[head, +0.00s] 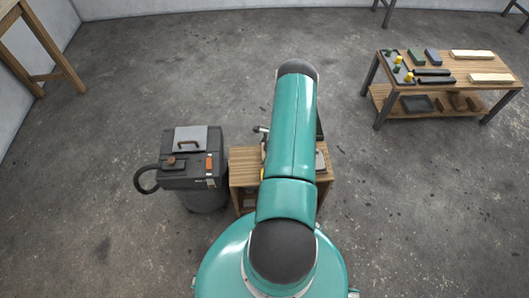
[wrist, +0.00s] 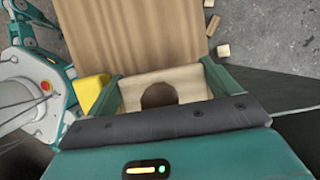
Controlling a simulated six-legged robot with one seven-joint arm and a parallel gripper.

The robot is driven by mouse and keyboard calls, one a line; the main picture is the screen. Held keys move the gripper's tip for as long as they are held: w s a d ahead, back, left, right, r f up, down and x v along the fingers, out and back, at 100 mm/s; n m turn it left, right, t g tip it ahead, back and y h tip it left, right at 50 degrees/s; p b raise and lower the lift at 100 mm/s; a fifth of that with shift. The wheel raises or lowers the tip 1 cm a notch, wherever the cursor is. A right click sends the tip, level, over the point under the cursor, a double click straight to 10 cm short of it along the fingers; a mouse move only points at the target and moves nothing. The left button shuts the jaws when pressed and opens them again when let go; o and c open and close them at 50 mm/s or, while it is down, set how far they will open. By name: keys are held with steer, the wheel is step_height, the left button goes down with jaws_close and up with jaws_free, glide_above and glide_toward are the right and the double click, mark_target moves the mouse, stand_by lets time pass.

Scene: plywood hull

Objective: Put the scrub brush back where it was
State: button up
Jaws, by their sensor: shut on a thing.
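In the wrist view my gripper (wrist: 162,84) is shut on a pale wooden piece with a dark round patch in its middle, which looks to be the scrub brush (wrist: 130,92). Its bristles cannot be made out. The two green fingers stand at its left and right sides. The piece is seen in front of a wooden top (wrist: 130,30); whether it touches that top I cannot tell. In the head view my arm hides the gripper and the held piece.
In the head view a small wooden bench (head: 243,168) stands partly under my arm. A workbench (head: 438,95) with blocks and planks is at back right. A yellow block (wrist: 92,90) is by my left finger.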

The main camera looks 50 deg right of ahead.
steer(key=shift+f, duration=0.6)
steer(key=shift+f, duration=0.1)
steer(key=o, duration=1)
